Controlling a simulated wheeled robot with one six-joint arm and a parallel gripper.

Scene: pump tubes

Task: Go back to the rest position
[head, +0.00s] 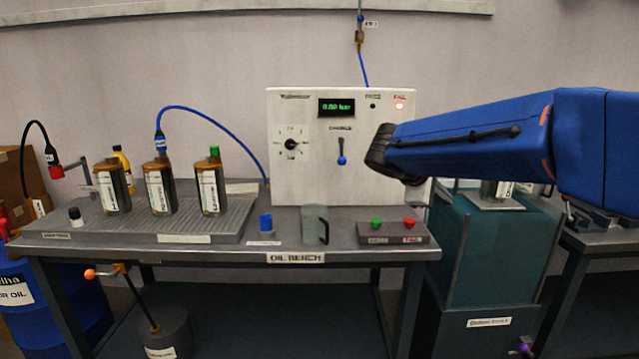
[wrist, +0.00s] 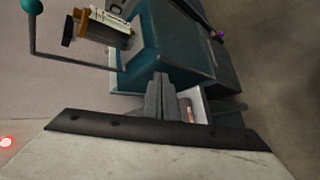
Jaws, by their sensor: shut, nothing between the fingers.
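My arm in blue covering reaches in from the right of the head view, and its dark end is in front of the right side of the white test panel (head: 300,180). The fingers are not clear in the head view. In the wrist view my gripper (wrist: 160,98) is shut and empty, its grey fingers together. Beyond them is the teal cabinet (wrist: 178,50) with a labelled canister (wrist: 105,30) at its top. The cabinet also shows below my arm in the head view (head: 490,265).
The oil bench (head: 300,258) carries three canisters (head: 160,188) on a ribbed tray (head: 150,222), a blue cap (head: 266,222), a clear jug (head: 315,225) and a button box (head: 380,232). The panel's red lamp (head: 399,106) is lit. A blue hose (head: 215,116) arches to the middle canister.

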